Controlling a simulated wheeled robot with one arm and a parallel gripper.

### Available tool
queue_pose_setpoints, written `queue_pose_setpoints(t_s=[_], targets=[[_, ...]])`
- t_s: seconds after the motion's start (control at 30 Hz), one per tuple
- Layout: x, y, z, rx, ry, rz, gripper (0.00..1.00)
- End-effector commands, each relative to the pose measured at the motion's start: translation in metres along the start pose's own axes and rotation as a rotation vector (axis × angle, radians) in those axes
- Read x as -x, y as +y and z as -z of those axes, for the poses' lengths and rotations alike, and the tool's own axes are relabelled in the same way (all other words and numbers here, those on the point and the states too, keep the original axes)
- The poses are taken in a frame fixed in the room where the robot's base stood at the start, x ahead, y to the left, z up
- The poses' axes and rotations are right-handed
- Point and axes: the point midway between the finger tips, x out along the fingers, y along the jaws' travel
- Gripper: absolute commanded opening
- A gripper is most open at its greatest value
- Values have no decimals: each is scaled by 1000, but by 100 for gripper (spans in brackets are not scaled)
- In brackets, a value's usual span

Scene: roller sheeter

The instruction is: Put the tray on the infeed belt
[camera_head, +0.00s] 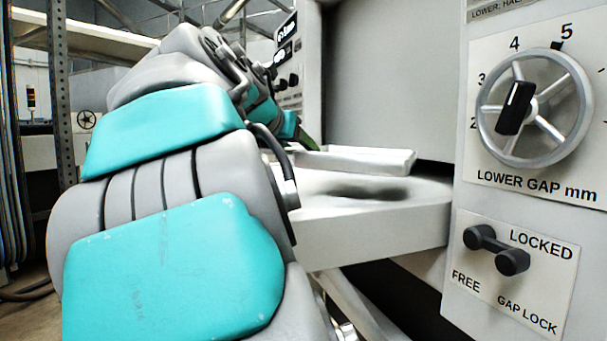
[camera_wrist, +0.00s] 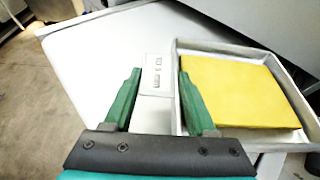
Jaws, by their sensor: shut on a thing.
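The tray (camera_wrist: 289,142) is a shallow metal pan with a yellow slab (camera_wrist: 245,92) lying in it, at the right of the wrist view. A pale tab with small lettering (camera_wrist: 155,72) extends from its left side, between the green fingers of my gripper (camera_wrist: 158,76), which is shut on the tray. In the head view the tray (camera_head: 365,160) hangs level above the pale infeed belt (camera_head: 415,207), with a dark shadow under it. My arm hides most of my gripper there. The belt surface also shows in the wrist view (camera_wrist: 95,55).
The machine's control panel (camera_head: 525,190) stands at the right, with a lower gap handwheel (camera_head: 534,108) and a gap lock lever (camera_head: 496,250). A pale machine wall rises behind the belt. A metal rack post (camera_head: 64,90) stands at the left.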

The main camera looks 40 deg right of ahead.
Motion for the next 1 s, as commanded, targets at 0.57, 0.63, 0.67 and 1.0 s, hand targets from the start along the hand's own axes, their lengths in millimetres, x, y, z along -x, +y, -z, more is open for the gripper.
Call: queue_pose_setpoints(t_s=[0.57,0.63,0.67,1.0], targets=[[-62,63,-16,2,-1,1,0],[-68,70,-18,1,-2,0,0],[-71,73,-19,1,-1,0,0],[-99,102,-27,1,0,1,0]])
